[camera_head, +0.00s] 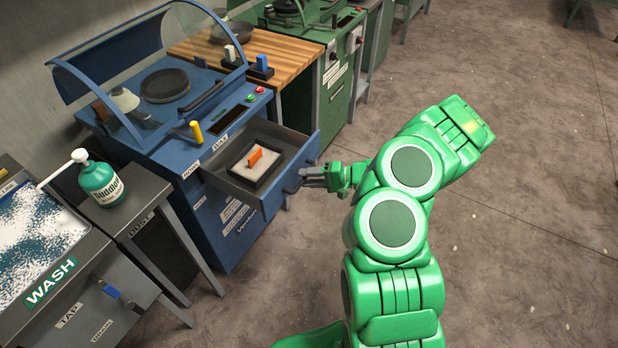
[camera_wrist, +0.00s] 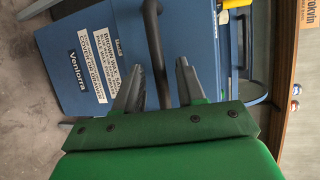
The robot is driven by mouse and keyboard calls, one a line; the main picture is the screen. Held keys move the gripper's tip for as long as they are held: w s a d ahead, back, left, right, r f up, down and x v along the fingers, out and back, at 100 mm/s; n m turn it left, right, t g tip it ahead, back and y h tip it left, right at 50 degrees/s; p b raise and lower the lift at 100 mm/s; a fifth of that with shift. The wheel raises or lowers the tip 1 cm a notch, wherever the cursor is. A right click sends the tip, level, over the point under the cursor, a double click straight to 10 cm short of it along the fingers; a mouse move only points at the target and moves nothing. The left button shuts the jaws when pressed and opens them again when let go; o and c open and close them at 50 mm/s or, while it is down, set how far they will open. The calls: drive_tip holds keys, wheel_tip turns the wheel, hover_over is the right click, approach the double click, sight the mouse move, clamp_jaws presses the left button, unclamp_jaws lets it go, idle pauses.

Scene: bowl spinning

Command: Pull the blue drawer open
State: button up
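The blue drawer (camera_head: 306,153) stands pulled out from the blue workbench (camera_head: 228,230) in the head view. It holds a black tray (camera_head: 238,171) of pale material with an orange piece (camera_head: 255,157). My gripper (camera_head: 303,177) is at the drawer's front, by its handle. In the wrist view, the dark bar handle (camera_wrist: 154,45) runs between the two fingers of my gripper (camera_wrist: 160,72). The fingers are apart, with gaps visible beside the bar. Firm contact cannot be made out.
A grey wash station (camera_head: 110,280) with a green bottle (camera_head: 101,182) stands at left. A green machine (camera_head: 335,75) and wooden worktop (camera_head: 275,62) stand behind. The floor (camera_head: 520,220) at right is clear.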

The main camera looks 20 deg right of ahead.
drive_tip(key=v, duration=0.7)
drive_tip(key=shift+d, duration=0.35)
drive_tip(key=shift+s+r, duration=0.1)
drive_tip(key=shift+s, duration=0.05)
